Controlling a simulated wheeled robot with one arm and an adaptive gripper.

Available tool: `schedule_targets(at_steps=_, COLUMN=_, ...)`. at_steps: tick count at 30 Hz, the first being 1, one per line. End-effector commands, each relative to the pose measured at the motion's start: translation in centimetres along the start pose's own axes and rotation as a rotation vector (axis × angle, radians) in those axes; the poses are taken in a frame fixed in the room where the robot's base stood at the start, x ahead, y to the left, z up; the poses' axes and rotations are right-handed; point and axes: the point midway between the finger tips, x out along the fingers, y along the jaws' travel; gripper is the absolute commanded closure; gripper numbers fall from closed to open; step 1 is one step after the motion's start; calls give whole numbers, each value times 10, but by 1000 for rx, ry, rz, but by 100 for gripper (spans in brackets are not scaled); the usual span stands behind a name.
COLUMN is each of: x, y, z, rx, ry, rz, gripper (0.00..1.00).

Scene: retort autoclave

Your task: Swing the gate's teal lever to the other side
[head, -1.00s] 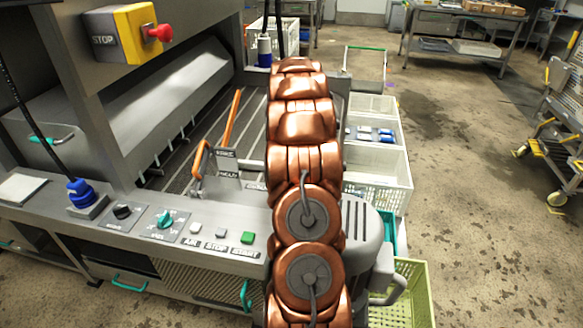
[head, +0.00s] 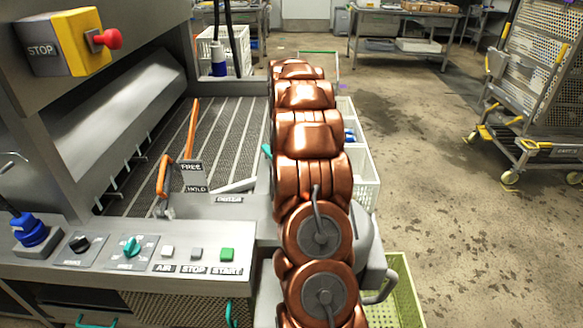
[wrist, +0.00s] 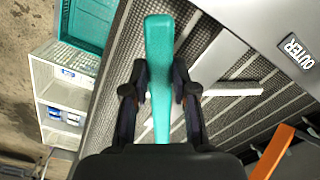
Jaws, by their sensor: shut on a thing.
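The teal lever (wrist: 160,50) stands between the two fingers of my gripper (wrist: 160,82) in the wrist view, and the fingers are shut on its shaft. Its wide end sticks out beyond the fingertips. In the head view only a small teal tip (head: 267,151) shows at the left edge of my copper arm. My arm hides the gripper and most of the lever there. A plate marked OUTER (wrist: 297,50) is at the upper right of the wrist view.
An orange handle (head: 163,176) stands by the FREE/HOLD plate (head: 192,178), left of my arm. The slatted conveyor bed (head: 225,125) lies beyond. White crates (head: 364,180) and a green crate (head: 400,285) are to the right. Open floor (head: 440,150) lies farther right.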

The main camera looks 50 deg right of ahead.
Motion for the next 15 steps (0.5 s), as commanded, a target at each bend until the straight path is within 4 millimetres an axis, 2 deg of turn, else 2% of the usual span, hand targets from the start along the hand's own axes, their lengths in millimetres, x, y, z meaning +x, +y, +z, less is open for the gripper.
schedule_targets(at_steps=9, x=-1, y=3, z=0, rx=-2, ry=3, rz=5, gripper=100)
schedule_targets(at_steps=10, x=-1, y=3, z=0, rx=-2, ry=3, rz=5, gripper=71)
schedule_targets(at_steps=15, x=-1, y=3, z=0, rx=-1, ry=3, rz=4, gripper=53)
